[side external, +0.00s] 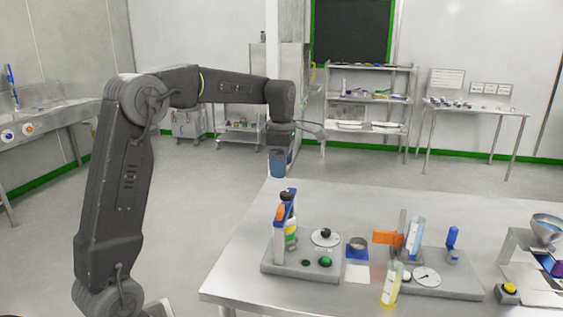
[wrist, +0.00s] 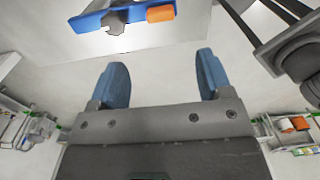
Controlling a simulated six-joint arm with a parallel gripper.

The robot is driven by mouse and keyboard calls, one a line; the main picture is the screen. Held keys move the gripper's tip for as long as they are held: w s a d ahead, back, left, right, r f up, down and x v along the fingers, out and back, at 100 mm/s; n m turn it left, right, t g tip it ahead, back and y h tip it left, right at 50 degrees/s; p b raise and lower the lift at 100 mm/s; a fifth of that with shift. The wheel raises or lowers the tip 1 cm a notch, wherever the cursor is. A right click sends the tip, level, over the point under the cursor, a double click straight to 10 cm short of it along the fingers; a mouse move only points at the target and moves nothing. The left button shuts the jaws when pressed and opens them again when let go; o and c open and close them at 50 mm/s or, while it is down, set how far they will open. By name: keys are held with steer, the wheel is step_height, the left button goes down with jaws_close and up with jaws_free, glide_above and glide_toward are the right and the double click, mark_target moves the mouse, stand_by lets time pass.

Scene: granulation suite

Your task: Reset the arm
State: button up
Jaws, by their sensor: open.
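My gripper (side external: 281,168) hangs from my raised arm with its blue fingers pointing down, near the far left corner of the steel table (side external: 235,262) in the side view. It appears higher than the objects on the table and clear of them. In the wrist view, the two blue fingers of my gripper (wrist: 162,62) are spread wide apart with nothing between them. My arm is bent at the elbow, with the forearm roughly level.
On the table are a grey station with bottles (side external: 290,235), a small round cup (side external: 357,244), a yellow vial (side external: 391,284), a station with a dial (side external: 428,277) and a funnel stand (side external: 546,230). Shelves (side external: 368,97) stand behind.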

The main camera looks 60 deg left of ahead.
steer(key=shift+r, duration=0.25)
steer(key=s+d+r+m+t, duration=0.3)
steer(key=s+d+m, duration=0.6)
steer(key=d+m, duration=0.25)
steer(key=s+d+f+m+t, duration=0.1)
steer(key=s+d+f+m, duration=0.1)
steer(key=s+m, duration=0.4)
steer(key=s+d+f+m+t, duration=0.1)
steer(key=s+d+f+m, duration=0.2)
steer(key=s+m, duration=0.3)
steer(key=d+m, duration=0.1)
steer(key=m, duration=0.2)
steer(key=shift+s+d+f+m+t, duration=0.3)
steer(key=shift+s+d+m, duration=0.05)
steer(key=shift+s+d, duration=0.05)
steer(key=shift+c, duration=0.4)
